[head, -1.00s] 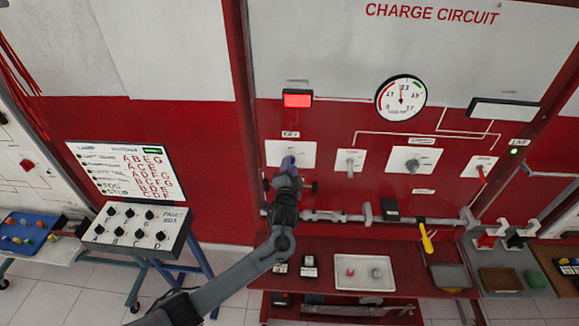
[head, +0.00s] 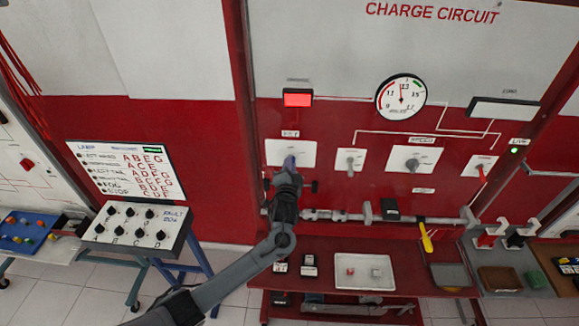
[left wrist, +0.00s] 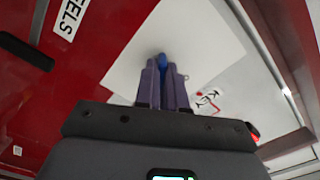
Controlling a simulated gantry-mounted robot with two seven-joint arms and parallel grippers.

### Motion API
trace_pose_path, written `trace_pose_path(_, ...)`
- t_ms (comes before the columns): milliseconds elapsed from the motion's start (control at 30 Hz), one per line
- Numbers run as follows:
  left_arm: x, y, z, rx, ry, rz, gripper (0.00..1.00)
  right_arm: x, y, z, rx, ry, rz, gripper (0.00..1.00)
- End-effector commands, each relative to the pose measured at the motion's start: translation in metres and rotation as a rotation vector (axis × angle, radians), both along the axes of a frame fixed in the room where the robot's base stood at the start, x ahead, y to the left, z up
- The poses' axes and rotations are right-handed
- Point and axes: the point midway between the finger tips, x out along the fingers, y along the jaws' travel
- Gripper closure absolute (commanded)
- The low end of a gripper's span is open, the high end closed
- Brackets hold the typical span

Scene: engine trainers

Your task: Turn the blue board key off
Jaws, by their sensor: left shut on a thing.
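The blue key (left wrist: 162,61) sits at a white plate (left wrist: 205,45) marked KEY in the left wrist view. In the head view the same plate (head: 305,150) is on the red panel, under a lit red lamp (head: 297,98). My left gripper (left wrist: 164,75) is shut on the blue key, with only the key's tip showing between the fingers. In the head view my left gripper (head: 289,165) is at the plate's lower middle and hides most of the key. My right gripper is not in view.
A round gauge (head: 401,97) and switch plates (head: 413,160) are to the right on the panel. A rail (head: 340,216) crosses below. A white tray (head: 364,272) is on the red shelf. A fault box (head: 140,227) stands at left.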

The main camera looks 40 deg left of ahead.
Motion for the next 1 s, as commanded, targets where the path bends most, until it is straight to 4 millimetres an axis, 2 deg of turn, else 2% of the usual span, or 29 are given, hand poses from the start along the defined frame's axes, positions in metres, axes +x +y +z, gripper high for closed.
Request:
trace_pose_path(367,0.000,-0.001,-0.001,-0.155,-0.106,0.000,1.00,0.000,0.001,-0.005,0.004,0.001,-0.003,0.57)
trace_pose_path(1000,0.001,-0.001,-0.002,-0.636,-0.437,0.000,1.00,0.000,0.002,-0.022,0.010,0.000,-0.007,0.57)
